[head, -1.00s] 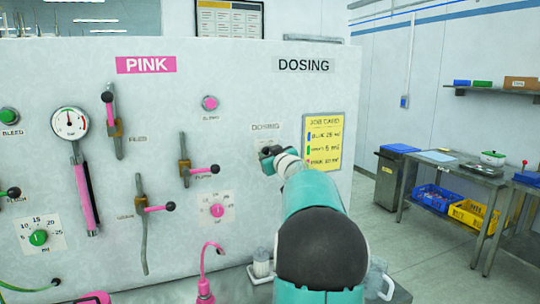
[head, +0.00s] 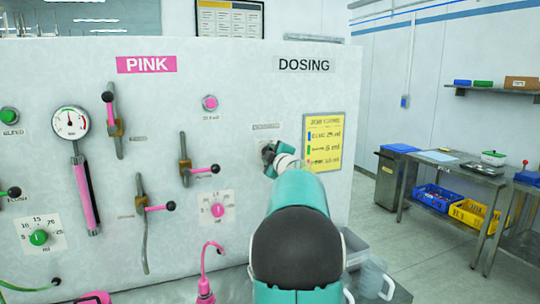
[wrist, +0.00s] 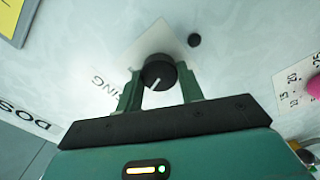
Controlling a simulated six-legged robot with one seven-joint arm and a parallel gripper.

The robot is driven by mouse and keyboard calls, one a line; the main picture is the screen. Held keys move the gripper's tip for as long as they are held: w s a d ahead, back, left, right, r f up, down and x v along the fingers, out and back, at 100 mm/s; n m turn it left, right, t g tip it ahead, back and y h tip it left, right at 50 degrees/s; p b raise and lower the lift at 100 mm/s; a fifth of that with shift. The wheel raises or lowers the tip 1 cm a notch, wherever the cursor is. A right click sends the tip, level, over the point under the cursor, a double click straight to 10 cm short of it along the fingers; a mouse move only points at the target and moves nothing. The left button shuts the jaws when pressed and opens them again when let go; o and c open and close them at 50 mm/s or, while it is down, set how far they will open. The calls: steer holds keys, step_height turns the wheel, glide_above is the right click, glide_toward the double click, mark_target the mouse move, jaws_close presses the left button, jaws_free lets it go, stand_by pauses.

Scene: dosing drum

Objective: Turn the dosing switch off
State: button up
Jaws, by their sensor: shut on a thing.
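The dosing switch is a round black knob (wrist: 159,72) with a white pointer line, mounted on a pale plate on the panel. In the wrist view my gripper (wrist: 160,88) has one green finger on each side of the knob and is shut on it. The pointer line slants toward the lower left of that view.
A yellow job card (head: 323,142) hangs close to the right of my gripper. Pink-handled valve levers (head: 205,169) and a pink dial (head: 217,210) are to the left. A clear jug (head: 374,278) stands low at the right. The floor to the right has free room.

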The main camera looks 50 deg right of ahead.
steer(key=shift+n, duration=1.1)
steer(key=o, duration=1)
steer(key=v, duration=1.3)
steer(key=shift+s+a+f, duration=0.1)
steer(key=shift+s+a, duration=0.05)
steer(key=shift+s, duration=0.2)
steer(key=shift+a, duration=0.1)
